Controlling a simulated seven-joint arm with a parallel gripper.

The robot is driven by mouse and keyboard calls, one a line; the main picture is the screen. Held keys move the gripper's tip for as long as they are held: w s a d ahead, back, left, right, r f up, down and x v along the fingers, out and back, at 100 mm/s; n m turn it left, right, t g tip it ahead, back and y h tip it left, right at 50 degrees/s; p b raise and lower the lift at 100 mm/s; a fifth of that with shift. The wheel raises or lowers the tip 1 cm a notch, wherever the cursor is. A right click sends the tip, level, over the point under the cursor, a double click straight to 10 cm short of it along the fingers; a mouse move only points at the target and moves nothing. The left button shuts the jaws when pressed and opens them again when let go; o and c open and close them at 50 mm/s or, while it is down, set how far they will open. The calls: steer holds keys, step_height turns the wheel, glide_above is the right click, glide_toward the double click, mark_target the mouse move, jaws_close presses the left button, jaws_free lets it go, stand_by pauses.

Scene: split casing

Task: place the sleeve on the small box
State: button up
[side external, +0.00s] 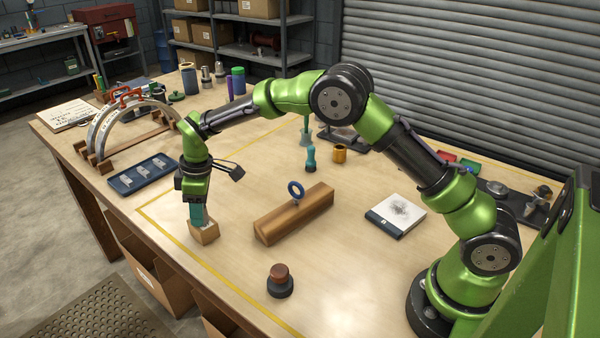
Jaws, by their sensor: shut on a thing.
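My gripper (196,204) points down at the left of the marked area and is shut on a teal piece, which looks like the sleeve (198,215). The fingers and the sleeve's upper part are hard to make out at this size. A small wooden box (205,234) is directly below, on the table. The sleeve's lower end is at the box's top; I cannot tell whether it touches, sits in it or hangs just above.
A dark round piece with a brown top (280,281) stands in front. A blue tray (143,174) lies behind left. An orange cylinder (339,153) and a white-topped pad (396,214) are farther right.

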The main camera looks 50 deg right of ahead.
mark_target(205, 205)
steer(key=o, duration=1.2)
steer(key=shift+f, duration=0.1)
steer(key=shift+c, duration=0.2)
steer(key=s+d+r+m+t, duration=0.15)
steer(key=s+r, duration=0.25)
steer(key=r, duration=0.6)
steer(key=s+d+r+m, duration=0.2)
steer(key=s+d+r, duration=0.1)
steer(key=r, duration=0.6)
steer(key=s+d+r+m+t+y, duration=0.1)
steer(key=s+d+r+m, duration=0.15)
steer(key=s, duration=0.45)
steer(key=s+d+r+m+t, duration=0.2)
steer(key=s+m, duration=0.1)
steer(key=s, duration=0.4)
steer(key=s+d+f+m+t, duration=0.1)
steer(key=s+f+m, duration=0.3)
steer(key=s, duration=0.5)
steer(key=shift+s+d+f, duration=0.25)
steer(key=shift+s+d, duration=0.1)
steer(key=shift+d, duration=0.25)
